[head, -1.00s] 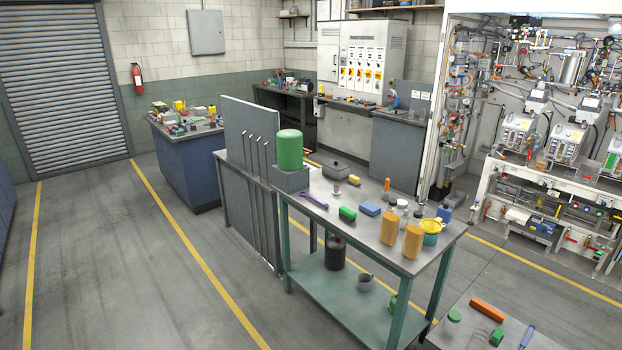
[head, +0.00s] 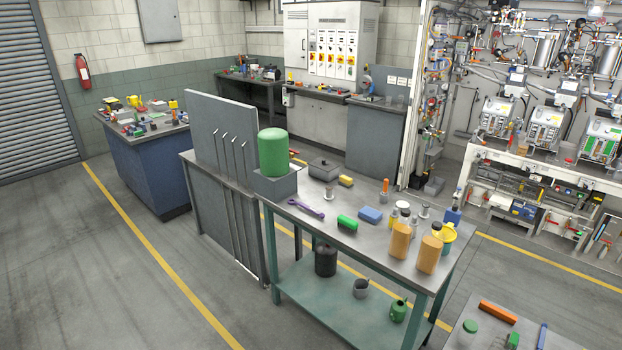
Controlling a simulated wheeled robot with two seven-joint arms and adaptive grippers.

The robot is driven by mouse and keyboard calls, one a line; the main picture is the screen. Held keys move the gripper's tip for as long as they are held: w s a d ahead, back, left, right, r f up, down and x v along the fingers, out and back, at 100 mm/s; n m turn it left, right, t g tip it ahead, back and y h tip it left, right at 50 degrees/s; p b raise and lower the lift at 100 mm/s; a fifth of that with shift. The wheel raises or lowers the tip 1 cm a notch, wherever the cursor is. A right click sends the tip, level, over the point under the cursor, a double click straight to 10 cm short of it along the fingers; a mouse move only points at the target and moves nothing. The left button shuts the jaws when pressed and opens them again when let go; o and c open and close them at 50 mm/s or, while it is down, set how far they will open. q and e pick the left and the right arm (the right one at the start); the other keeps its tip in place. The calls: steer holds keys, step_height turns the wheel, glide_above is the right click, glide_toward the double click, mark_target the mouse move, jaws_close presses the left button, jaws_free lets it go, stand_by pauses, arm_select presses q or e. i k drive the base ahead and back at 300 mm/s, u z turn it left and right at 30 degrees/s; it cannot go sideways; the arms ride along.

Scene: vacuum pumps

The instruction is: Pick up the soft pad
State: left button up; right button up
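Nothing in view is clearly marked as the soft pad. Small block-shaped things lie on the green-legged workbench (head: 300,222): a blue block (head: 370,215) with rounded edges, a green block (head: 347,223) to its left and nearer, and a yellow block (head: 346,180) farther back by a dark grey pan (head: 324,169). I cannot tell from here which of them is soft. Neither of my grippers shows in the head view.
A lower table (head: 490,338) is at the bottom right. Open floor (head: 120,270) lies to the left.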

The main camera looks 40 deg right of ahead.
mark_target(345, 181)
steer(key=z, duration=0.05)
steer(key=i, duration=0.8)
steer(key=z, duration=1)
steer(key=i, duration=0.7)
steer(key=z, duration=0.65)
